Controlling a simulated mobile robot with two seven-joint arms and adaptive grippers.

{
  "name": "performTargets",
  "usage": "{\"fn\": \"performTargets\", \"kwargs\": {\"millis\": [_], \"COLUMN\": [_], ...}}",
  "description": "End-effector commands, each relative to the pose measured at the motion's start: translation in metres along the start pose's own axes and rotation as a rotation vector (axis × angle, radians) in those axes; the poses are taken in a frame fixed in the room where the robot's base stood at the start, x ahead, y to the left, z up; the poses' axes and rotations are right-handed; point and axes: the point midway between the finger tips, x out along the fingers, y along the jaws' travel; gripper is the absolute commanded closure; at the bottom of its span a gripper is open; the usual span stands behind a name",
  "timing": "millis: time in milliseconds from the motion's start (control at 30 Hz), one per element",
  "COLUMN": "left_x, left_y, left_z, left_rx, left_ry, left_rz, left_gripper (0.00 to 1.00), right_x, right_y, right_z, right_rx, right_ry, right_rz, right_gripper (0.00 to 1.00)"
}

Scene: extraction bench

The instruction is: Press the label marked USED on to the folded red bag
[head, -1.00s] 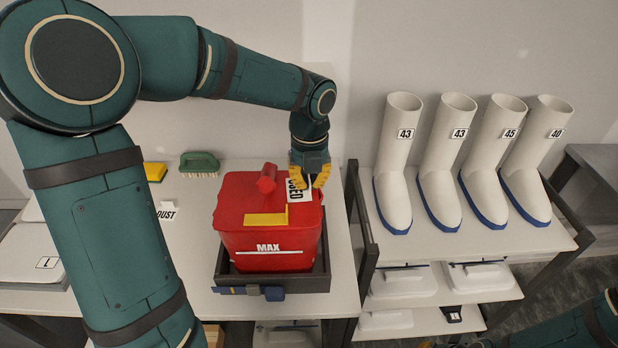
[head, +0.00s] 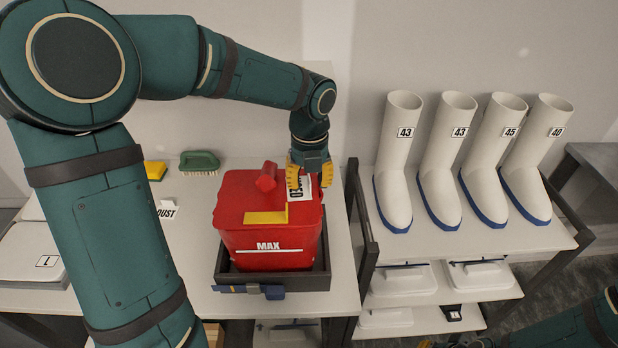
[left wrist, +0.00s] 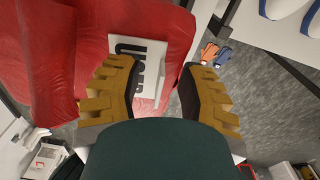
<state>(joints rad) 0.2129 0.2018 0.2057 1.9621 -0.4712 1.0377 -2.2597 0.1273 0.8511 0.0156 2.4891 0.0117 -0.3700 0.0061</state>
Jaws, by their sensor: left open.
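The folded red bag (head: 240,205) stands upright in a dark tray (head: 305,283) on the bench, with MAX and a line on its front and a yellow patch on top. The white label marked USED (head: 299,190) lies at the bag's top right, partly hidden by my left gripper. My left gripper (head: 309,180) is open just above it. In the left wrist view the label (left wrist: 148,62) shows between the spread yellow fingers (left wrist: 158,100), over the red bag (left wrist: 115,25); I cannot tell whether it touches it all over. Only an edge of my right gripper shows at the bottom.
White boots (head: 395,165) with number tags stand on the rack at right. A green brush (head: 199,161), a yellow sponge (head: 155,171) and a DUST card (head: 167,211) are at left. A blue object (head: 249,289) lies at the tray's front.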

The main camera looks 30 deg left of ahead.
Motion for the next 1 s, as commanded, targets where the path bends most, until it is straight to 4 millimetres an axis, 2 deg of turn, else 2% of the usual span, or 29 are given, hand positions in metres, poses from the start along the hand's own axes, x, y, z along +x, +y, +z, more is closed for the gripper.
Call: {"fn": "performTargets", "kwargs": {"millis": [167,500,700,833,1000], "left_x": [-0.011,-0.076,-0.107,-0.117,-0.12], "left_y": [0.0,-0.001,-0.001,-0.001,0.0], "left_z": [0.001,0.001,0.001,0.0,0.0], "left_rx": [0.0,0.0,-0.001,0.0,0.0], "left_ry": [-0.003,-0.004,-0.003,-0.001,0.001], "left_rz": [-0.001,-0.003,-0.002,-0.002,0.0], "left_gripper": [0.61,0.61,0.61,0.61,0.61], "right_x": [0.0,0.0,0.0,0.0,0.0], "right_y": [0.0,0.0,0.0,0.0,0.0], "right_z": [0.0,0.0,0.0,0.0,0.0], "right_rx": [0.0,0.0,0.0,0.0,0.0], "right_ry": [0.0,0.0,0.0,0.0,0.0], "right_rz": [0.0,0.0,0.0,0.0,0.0], "right_gripper": [1.0,1.0,1.0,1.0,1.0]}}
